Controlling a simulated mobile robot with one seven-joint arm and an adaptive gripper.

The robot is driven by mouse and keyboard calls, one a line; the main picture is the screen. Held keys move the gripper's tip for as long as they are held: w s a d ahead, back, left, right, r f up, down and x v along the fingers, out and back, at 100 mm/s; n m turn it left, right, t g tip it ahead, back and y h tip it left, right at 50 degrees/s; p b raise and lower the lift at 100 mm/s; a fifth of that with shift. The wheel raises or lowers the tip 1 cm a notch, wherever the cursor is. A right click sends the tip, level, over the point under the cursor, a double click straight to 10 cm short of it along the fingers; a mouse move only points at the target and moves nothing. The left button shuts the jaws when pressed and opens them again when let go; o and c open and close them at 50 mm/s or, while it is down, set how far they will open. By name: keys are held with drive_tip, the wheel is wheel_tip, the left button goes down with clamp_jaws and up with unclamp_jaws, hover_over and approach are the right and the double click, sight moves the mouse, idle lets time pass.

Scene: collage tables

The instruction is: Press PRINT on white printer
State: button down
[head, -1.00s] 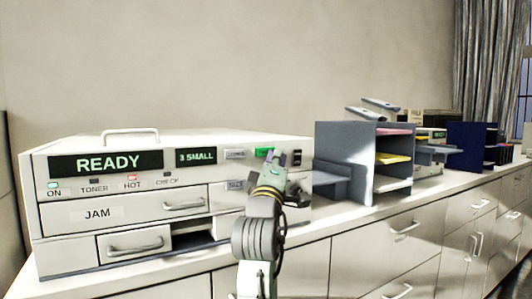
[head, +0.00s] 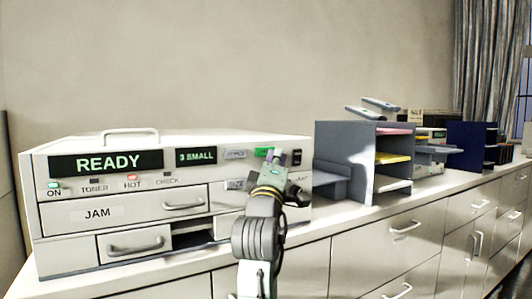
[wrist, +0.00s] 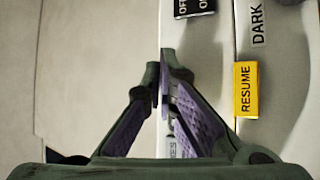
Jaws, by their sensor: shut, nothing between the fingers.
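The white printer (head: 225,143) stands on the counter at the left, with a READY display (head: 106,163) and a "3 SMALL" display (head: 196,157). A green button (head: 262,152) is on the upper right of its front; its label is too small to read. My gripper (head: 286,157) is in front of the panel, just right of the green button in the picture. Contact with the panel cannot be told. In the wrist view my gripper (wrist: 166,62) is shut and empty. A yellow RESUME button (wrist: 245,90) is right of the fingers there.
A black on/off switch (wrist: 195,7) and a DARK key (wrist: 257,22) show in the wrist view. A grey shelf unit (head: 345,160) with coloured papers stands right of the printer. A dark blue organiser (head: 470,142) is farther right. The wall behind is bare.

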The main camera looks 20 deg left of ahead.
drive_tip(key=shift+a, duration=0.1)
drive_tip(key=shift+w+a, duration=0.25)
drive_tip(key=shift+w+a+p, duration=0.3)
drive_tip(key=shift+a+p, duration=0.05)
drive_tip(key=shift+p, duration=0.05)
idle(0.8)
drive_tip(key=shift+s+d, duration=0.55)
drive_tip(key=shift+d, duration=0.1)
drive_tip(key=shift+s+d, duration=0.8)
drive_tip(key=shift+d, duration=0.2)
drive_tip(key=shift+s+d, duration=0.75)
drive_tip(key=shift+d, duration=0.2)
